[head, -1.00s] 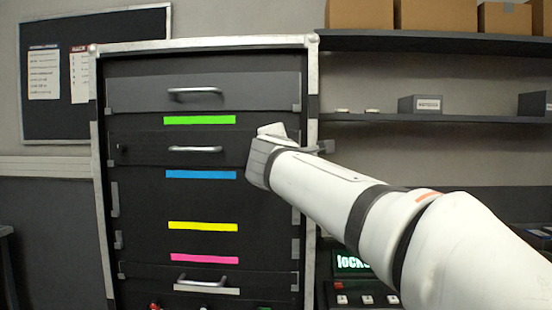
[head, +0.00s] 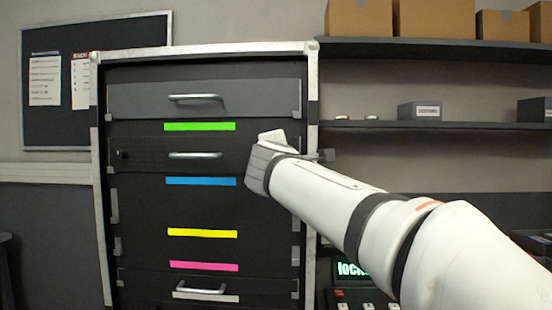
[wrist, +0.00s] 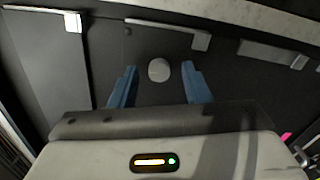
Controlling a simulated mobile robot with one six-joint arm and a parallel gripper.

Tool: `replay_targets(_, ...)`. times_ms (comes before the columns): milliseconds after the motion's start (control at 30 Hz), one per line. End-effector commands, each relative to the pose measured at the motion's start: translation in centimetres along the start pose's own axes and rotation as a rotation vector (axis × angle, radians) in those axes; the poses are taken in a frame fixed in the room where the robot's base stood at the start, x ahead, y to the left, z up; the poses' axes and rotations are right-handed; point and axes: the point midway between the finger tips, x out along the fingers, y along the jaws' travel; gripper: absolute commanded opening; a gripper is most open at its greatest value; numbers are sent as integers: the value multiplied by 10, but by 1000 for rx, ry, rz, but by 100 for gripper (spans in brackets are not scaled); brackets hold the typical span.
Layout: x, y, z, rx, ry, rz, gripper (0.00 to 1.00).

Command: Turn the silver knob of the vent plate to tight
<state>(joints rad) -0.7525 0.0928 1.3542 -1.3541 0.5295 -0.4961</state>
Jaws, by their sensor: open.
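A round silver knob (wrist: 158,69) sits on a dark plate (wrist: 145,45) in the wrist view. My gripper (wrist: 160,73) has two blue fingers spread apart, one on each side of the knob, with a visible gap to it on both sides. I cannot tell how far the fingertips are from the plate in depth. In the head view my wrist (head: 268,162) is in front of the right side of the rack, and it hides the knob and the fingers. No tight or loose marking is readable.
The rack (head: 313,90) has a pale metal frame and dark drawers with handles, such as the top handle (head: 196,98). Coloured strips, including a green strip (head: 200,126), mark its front. A shelf (head: 430,125) and a lit display (head: 352,269) are at right.

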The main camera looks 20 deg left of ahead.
Motion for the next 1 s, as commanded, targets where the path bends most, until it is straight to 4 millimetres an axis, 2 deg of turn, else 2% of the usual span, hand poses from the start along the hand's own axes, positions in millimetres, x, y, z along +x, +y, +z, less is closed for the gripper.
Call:
replay_targets(167,-6,1,0,0,0,2,43)
replay_targets(600,-72,0,-1,0,1,1,43)
replay_targets(733,-80,0,-1,0,1,0,43)
replay_targets(1000,-80,0,0,0,0,0,43)
